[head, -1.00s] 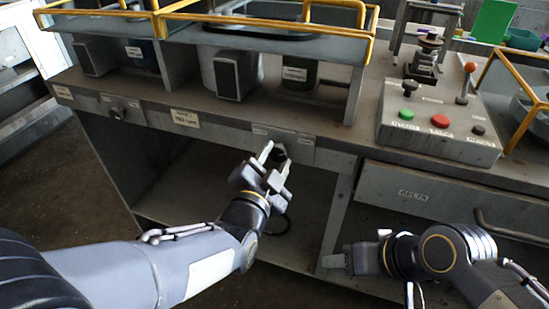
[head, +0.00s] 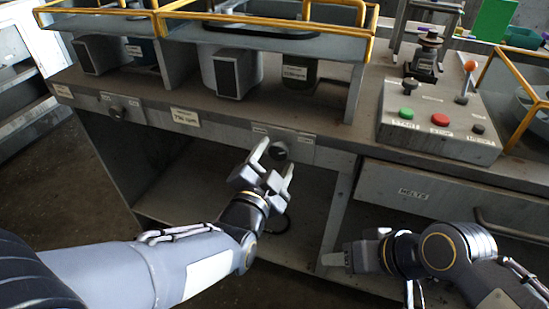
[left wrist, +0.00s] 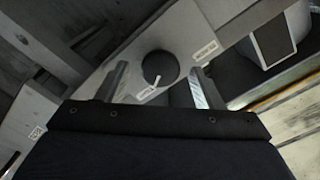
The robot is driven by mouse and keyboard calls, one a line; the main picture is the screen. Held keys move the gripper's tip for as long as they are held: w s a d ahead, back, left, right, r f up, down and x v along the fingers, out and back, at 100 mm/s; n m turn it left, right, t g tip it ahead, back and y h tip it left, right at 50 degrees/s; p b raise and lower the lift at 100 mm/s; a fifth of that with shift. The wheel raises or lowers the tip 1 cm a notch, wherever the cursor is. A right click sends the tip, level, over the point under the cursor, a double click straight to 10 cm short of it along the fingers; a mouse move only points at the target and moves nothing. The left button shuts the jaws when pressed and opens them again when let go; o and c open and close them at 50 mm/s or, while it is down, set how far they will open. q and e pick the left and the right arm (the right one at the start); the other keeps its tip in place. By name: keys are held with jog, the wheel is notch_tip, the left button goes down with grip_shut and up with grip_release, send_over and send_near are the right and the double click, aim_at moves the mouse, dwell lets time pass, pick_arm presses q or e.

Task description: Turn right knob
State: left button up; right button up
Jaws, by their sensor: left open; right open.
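The right knob (head: 279,152) is a round black knob on the grey front panel under the bench top. In the left wrist view the knob (left wrist: 160,68) shows between the two fingers, with a pale pointer mark toward its lower left. My left gripper (head: 273,165) is open at the knob, its fingers on either side in the picture; I cannot tell whether they touch it. The left knob (head: 117,113) sits further left on the same panel. My right gripper (head: 335,259) is low at the right, in front of the cabinet, away from the knobs.
A control box (head: 440,122) with green, red and black buttons and an orange-tipped lever stands on the bench at the right. Yellow rails (head: 265,20) edge the raised trays. A drawer (head: 440,199) with a handle is at the lower right. Open shelf space lies below the panel.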

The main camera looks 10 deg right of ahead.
pick_arm(q)
jog(key=p+v, duration=0.1)
jog(key=v, duration=0.6)
jog(key=shift+a, duration=0.15)
jog(key=shift+s, duration=0.15)
jog(key=a+f+n+g+y, duration=0.1)
jog(key=a+f+n+g, duration=0.1)
jog(key=a+n, duration=0.4)
jog(key=a+f+n+g+y, duration=0.2)
jog(key=a+n+g, duration=0.1)
jog(key=a, duration=0.5)
jog(key=s+a+f+n+g+y, duration=0.35)
jog(key=s+a+n, duration=0.55)
jog(key=s+a, duration=0.55)
notch_tip(320, 180, up, 23)
jog(key=p, duration=2.2)
jog(key=shift+w+m+g, duration=0.2)
jog(key=shift+m+g, duration=0.1)
jog(key=shift+g, duration=0.15)
